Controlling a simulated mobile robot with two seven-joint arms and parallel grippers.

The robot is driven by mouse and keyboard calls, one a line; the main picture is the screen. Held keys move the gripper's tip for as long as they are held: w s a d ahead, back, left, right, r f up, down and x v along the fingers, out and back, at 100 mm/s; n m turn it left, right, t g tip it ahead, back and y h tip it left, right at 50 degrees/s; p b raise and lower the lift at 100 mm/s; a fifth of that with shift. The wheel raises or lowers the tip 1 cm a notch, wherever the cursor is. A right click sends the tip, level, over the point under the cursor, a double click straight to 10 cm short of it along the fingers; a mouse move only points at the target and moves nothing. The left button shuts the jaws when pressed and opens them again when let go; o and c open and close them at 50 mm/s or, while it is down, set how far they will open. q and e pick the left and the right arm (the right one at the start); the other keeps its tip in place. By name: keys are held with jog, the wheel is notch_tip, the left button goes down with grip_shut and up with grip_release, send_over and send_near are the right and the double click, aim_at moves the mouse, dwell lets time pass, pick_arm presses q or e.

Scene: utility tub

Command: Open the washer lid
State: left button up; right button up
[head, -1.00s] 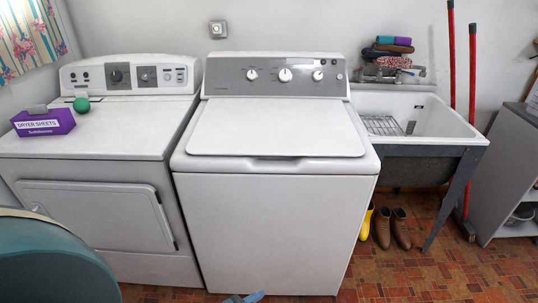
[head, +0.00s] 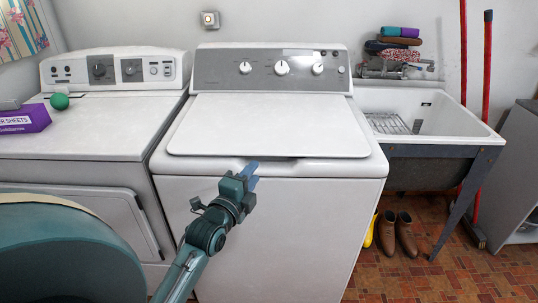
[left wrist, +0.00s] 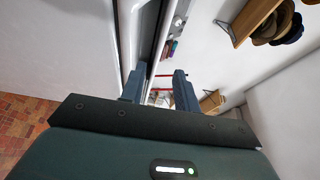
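The washer (head: 270,235) stands in the middle of the head view, with its white lid (head: 270,125) lying flat and shut on top. A dark handle recess (head: 275,160) shows under the lid's front edge. My left gripper (head: 253,174) is in front of the washer, just below that front edge, with its blue fingers pointing up toward it. In the left wrist view the two fingers (left wrist: 158,78) stand apart with nothing between them, beside the washer's edge. Whether a finger touches the washer, I cannot tell. My right gripper is not in view.
A dryer (head: 90,145) stands left of the washer, with a purple dryer sheets box (head: 30,118) and a green ball (head: 60,101) on it. A utility tub (head: 440,125) stands at the right. Brown boots (head: 396,235) sit on the floor below it.

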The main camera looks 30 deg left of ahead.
aim_at(267, 155)
pick_arm(q)
jog(key=w, duration=0.3)
jog(key=w+a, duration=0.1)
jog(key=w, duration=0.5)
jog(key=shift+w+a, duration=0.25)
jog(key=shift+w, duration=0.05)
grip_shut()
